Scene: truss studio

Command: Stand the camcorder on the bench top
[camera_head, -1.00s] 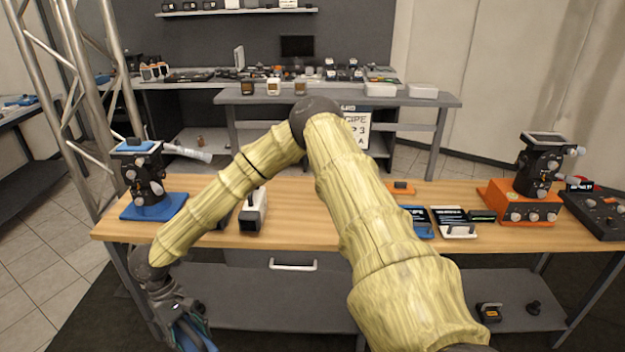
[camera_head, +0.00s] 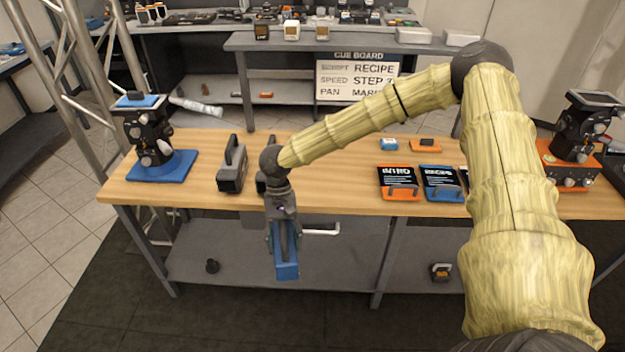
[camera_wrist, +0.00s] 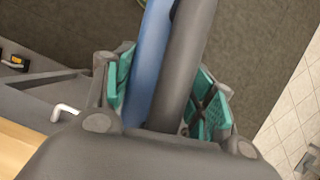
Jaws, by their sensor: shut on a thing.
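My gripper (camera_head: 283,238) points down in front of the bench's front edge, below the level of the wooden bench top (camera_head: 335,182). It is shut on a blue and dark grey camcorder (camera_head: 286,266), which hangs from it in front of the lower shelf. In the wrist view the camcorder's dark grey and blue body (camera_wrist: 150,60) runs between the teal finger pads of my gripper (camera_wrist: 165,90). Its far end is cut off there. A dark camcorder (camera_head: 231,170) with a top handle stands on the bench top. Another dark one beside it is mostly hidden behind my wrist.
A blue-based stand (camera_head: 158,165) is at the bench's left end, and an orange-based one (camera_head: 572,175) at the right. Cards (camera_head: 398,183) and small blocks (camera_head: 425,145) lie right of my forearm. Bare wood shows mid-bench. A drawer handle (camera_head: 322,231) projects below the front edge.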

